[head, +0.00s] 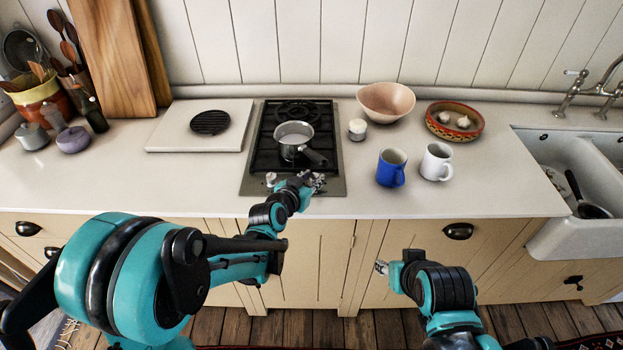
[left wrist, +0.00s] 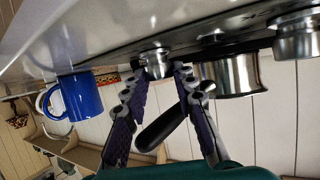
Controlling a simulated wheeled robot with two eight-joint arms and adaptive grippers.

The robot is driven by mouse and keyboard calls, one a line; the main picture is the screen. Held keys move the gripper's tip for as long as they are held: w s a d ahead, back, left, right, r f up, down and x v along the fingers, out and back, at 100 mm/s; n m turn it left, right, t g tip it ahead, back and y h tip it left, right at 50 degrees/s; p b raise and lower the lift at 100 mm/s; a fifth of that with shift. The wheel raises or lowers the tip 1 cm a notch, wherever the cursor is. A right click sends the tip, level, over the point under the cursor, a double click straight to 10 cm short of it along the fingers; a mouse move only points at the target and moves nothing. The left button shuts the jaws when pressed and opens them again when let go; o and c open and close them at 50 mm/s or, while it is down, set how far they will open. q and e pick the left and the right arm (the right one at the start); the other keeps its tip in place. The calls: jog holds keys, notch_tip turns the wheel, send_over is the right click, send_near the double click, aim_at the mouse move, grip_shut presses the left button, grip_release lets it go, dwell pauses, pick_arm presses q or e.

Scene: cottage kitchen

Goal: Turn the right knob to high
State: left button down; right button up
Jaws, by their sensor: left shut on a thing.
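The stove (head: 247,184) is a black two-burner hob with a steel front strip set in the counter. My left gripper (head: 316,181) is over the right end of that strip and hides the right knob in the head view. In the left wrist view the right knob (left wrist: 154,62), a round steel knob, sits between the fingertips of my left gripper (left wrist: 157,80), which is shut on it. The left knob (head: 271,178) stands clear; it also shows in the left wrist view (left wrist: 297,40). The knob's setting is not readable. My right gripper (head: 381,267) hangs low before the cabinets, away from the stove.
A saucepan (head: 293,134) sits on the front burner, its black handle (head: 314,156) reaching close above my left gripper. A blue mug (head: 391,168), a white mug (head: 437,162) and a small white jar (head: 357,129) stand right of the stove.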

pick_arm(q)
jog(key=c, duration=1.2)
grip_release()
jog(key=v, duration=1.2)
